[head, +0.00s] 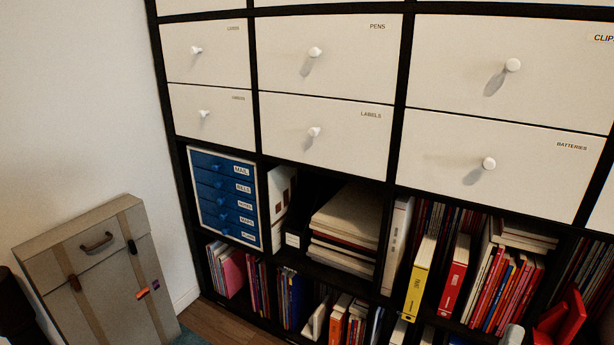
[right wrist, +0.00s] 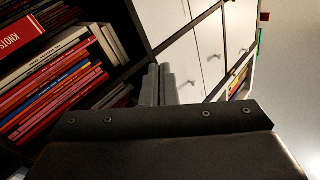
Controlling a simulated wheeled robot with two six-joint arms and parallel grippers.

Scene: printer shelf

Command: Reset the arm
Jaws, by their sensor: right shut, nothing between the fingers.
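My right gripper (right wrist: 159,72) shows in the right wrist view as two grey fingers standing close together, shut with nothing between them. Behind it are the shelf's book compartments on the left and white drawer fronts (right wrist: 208,42) on the right. In the head view only a small pale grey piece, probably of my right gripper (head: 514,335), shows at the bottom edge, in front of the lower shelf. Its fingertips cannot be made out there. My left gripper is not in view.
The dark-framed shelf has white drawers (head: 330,75), a blue drawer unit (head: 224,195), a yellow binder (head: 420,279) and a red binder (head: 454,275). A grey suitcase (head: 110,285) leans at the left wall. Some wooden floor (head: 222,318) is bare.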

